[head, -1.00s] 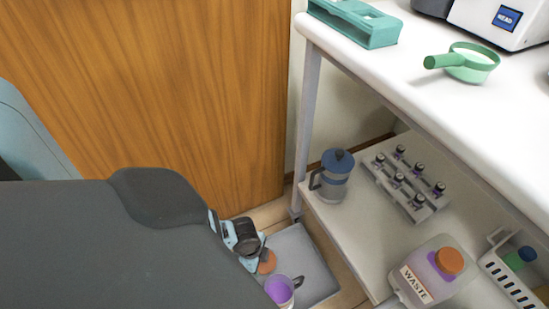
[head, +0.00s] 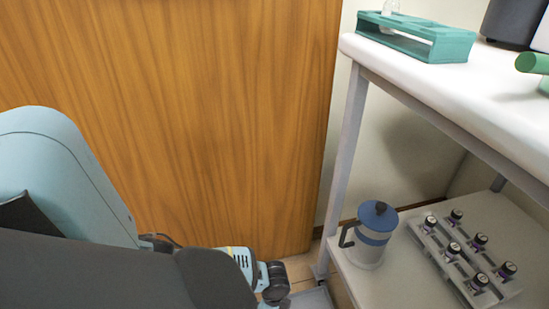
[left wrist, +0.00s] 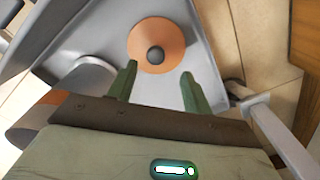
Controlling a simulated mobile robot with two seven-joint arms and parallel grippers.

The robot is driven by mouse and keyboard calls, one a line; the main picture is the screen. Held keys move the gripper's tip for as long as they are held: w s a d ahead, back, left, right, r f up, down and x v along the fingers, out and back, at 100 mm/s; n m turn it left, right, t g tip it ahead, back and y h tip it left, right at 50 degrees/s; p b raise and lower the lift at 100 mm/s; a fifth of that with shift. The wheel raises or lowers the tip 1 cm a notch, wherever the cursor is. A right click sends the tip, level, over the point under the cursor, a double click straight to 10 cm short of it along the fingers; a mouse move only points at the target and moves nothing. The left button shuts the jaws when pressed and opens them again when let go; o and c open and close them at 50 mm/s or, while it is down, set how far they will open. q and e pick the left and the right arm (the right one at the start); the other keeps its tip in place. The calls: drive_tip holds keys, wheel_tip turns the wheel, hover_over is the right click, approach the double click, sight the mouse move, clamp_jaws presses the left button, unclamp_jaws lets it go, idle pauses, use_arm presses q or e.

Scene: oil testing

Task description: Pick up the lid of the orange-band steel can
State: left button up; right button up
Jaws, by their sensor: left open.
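In the left wrist view, a round orange lid (left wrist: 137,46) with a dark knob (left wrist: 156,56) at its centre lies beyond my left gripper (left wrist: 159,70). My left gripper is open and empty. Its two green-grey fingers point at the lid's near edge, one to each side of the knob's line, and seem apart from the knob. In the head view my own arm hides the lid and the fingers. My right gripper is out of view.
In the head view, a can with a blue band and blue lid (head: 378,215) stands on the lower shelf (head: 395,290), beside a vial rack (head: 470,268). A table leg (head: 345,165) stands right of the arm. A teal rack (head: 415,42) is on the tabletop.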

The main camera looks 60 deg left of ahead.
use_arm(q)
drive_tip(key=shift+s+d+f+b, duration=0.15)
drive_tip(key=shift+f+b, duration=0.65)
drive_tip(key=shift+f, duration=0.55)
drive_tip(key=shift+s+f+b, duration=0.15)
drive_tip(key=shift+f+b, duration=0.65)
drive_tip(key=shift+f, duration=0.55)
drive_tip(key=c, duration=1)
wheel_tip(320, 180, up, 10)
drive_tip(key=p, duration=0.5)
drive_tip(key=shift+r+p, duration=0.1)
drive_tip(key=shift+p, duration=0.3)
drive_tip(key=shift+c, duration=0.2)
drive_tip(key=shift+w, duration=0.1)
